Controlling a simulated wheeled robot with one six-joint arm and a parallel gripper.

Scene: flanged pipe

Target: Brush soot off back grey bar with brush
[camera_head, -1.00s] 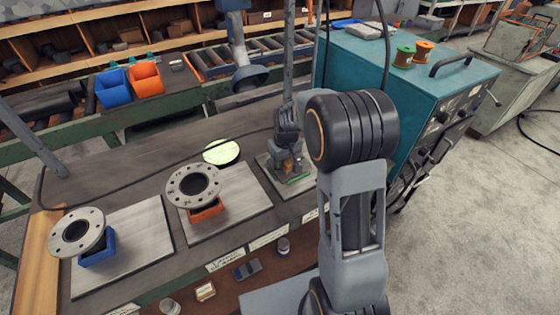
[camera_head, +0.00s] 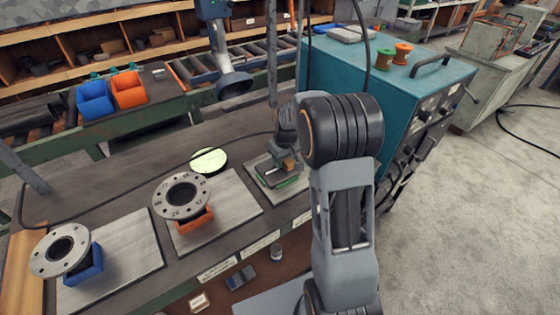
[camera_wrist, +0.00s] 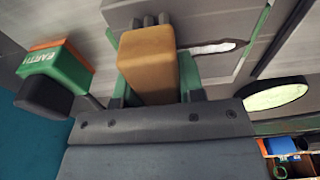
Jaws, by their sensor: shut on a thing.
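My gripper (camera_wrist: 155,88) is shut on a tan block (camera_wrist: 148,62), which looks like the brush's handle; no bristles show. The gripper (camera_head: 286,160) is above a small metal plate (camera_head: 257,197) at the bench's right end. In the wrist view a white streak with a dark edge (camera_wrist: 212,48) lies on grey metal beyond the block. I cannot tell which part is the back grey bar, whether soot is on it, or whether the brush touches it.
A green clamp marked EARTH (camera_wrist: 57,65) is left of the block. Two flanged pipes (camera_head: 181,194) (camera_head: 60,250) stand on plates to the left. A pale round disc (camera_head: 208,161) lies behind. A teal cabinet (camera_head: 335,75) is close on the right.

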